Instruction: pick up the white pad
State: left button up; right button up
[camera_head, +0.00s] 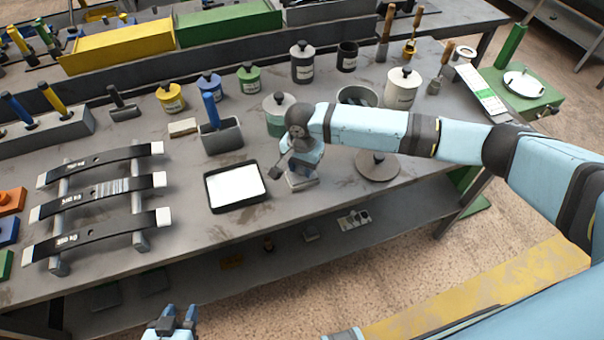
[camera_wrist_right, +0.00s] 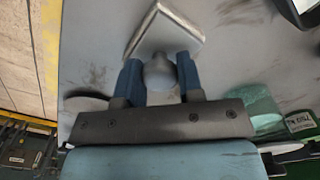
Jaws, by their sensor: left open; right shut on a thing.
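A pale, square-cornered pad (camera_head: 302,182) with a whitish edge is under my right gripper (camera_head: 300,160), just right of a black tray. In the right wrist view, the pad's corner (camera_wrist_right: 163,28) points up. A round grey knob (camera_wrist_right: 160,72) sits between the two blue fingers of the right gripper (camera_wrist_right: 160,78), which are shut on it. The arm hides part of the pad, and I cannot tell whether it touches the bench. My left gripper (camera_head: 181,318) is open and empty at the bottom edge, in front of the bench.
The black tray (camera_head: 209,196) has a flat white surface inside. A round grey lid (camera_head: 377,166) lies to the right. A rack with dark leaf springs (camera_head: 100,210) stands at left. Several lidded jars (camera_head: 302,63) stand behind. The bench front between tray and lid has free room.

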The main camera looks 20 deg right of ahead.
jog(key=shift+r, duration=0.1)
notch_tip(320, 180, up, 20)
dwell(0.5)
